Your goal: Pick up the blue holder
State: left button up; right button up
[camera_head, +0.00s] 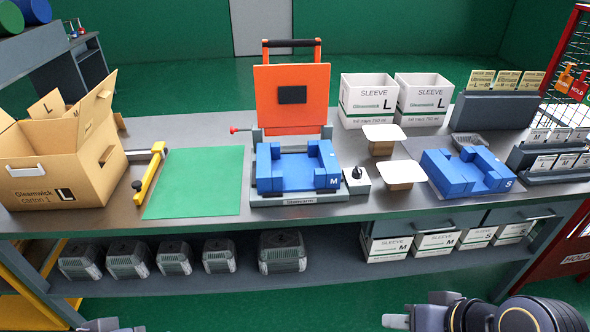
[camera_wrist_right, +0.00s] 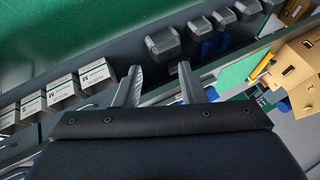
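There are two blue holders. One, marked M (camera_head: 297,171), sits in the grey base of the orange-lidded press (camera_head: 291,97). The other, marked S (camera_head: 452,182), lies on the table at the right. My right gripper (camera_head: 415,311) is at the bottom edge of the head view, in front of the table and below its top, away from both holders. In the right wrist view its two fingers (camera_wrist_right: 160,84) stand apart with nothing between them. Only a small piece of my left gripper (camera_head: 99,325) shows at the bottom left; its fingers cannot be made out.
A green mat (camera_head: 196,182) and a yellow-handled tool (camera_head: 149,177) lie left of the press, beside an open carton (camera_head: 66,172). Sleeve boxes (camera_head: 368,100) stand behind. The lower shelf (camera_head: 335,272) holds grey containers and sleeve boxes.

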aim_at(296, 165)
jog(key=i+l+u, duration=0.1)
jog(key=i+u, duration=0.35)
jog(key=i, duration=0.7)
